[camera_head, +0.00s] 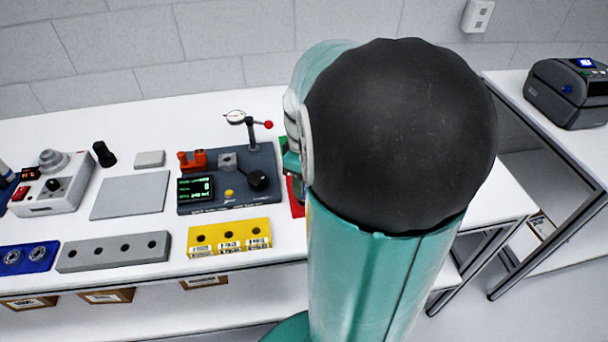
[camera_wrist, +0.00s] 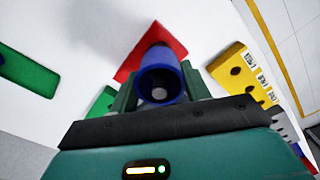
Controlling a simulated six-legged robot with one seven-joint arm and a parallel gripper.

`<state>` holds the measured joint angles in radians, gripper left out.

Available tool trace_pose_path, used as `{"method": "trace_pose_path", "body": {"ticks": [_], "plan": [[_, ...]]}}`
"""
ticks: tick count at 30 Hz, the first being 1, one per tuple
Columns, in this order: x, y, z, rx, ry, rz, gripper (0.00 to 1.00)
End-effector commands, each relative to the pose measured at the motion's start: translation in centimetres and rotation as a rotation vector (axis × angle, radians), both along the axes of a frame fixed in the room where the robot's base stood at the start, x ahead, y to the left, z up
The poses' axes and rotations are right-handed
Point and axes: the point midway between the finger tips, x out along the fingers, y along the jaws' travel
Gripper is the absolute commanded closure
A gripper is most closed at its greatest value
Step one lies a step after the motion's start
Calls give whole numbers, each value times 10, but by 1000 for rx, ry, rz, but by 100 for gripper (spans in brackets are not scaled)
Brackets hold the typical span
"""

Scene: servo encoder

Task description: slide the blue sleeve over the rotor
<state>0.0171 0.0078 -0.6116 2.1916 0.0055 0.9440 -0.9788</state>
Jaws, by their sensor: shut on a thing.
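The blue sleeve (camera_wrist: 160,64) shows in the wrist view as an open round tube, with its mouth toward the camera. My gripper (camera_wrist: 159,88) is shut on it, with one green finger on each side. A small pale round spot shows deep inside the tube; I cannot tell whether it is the rotor or the surface beyond. A red flat piece (camera_wrist: 137,66) lies behind the sleeve; I cannot tell the gap between them. In the head view my own arm hides the gripper and the sleeve. I cannot make out the rotor in either view.
In the head view a dark fixture plate (camera_head: 216,209) with a display and a dial gauge (camera_head: 236,117) stands left of my arm. A yellow holed block (camera_head: 229,238), a grey holed block (camera_head: 115,252) and a blue tray (camera_head: 27,258) line the front edge. A green piece (camera_wrist: 28,75) lies left in the wrist view.

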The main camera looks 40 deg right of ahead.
Motion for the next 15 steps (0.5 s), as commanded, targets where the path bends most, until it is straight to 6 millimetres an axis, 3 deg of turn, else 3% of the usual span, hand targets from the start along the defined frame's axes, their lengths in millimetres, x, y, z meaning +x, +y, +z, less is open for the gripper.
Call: {"method": "trace_pose_path", "body": {"ticks": [8,9,12,15], "plan": [[0,0,-1,0,-1,0,74],[0,0,-1,0,-1,-1,47],[0,0,-1,0,0,-1,28],[0,0,-1,0,0,-1,28]]}}
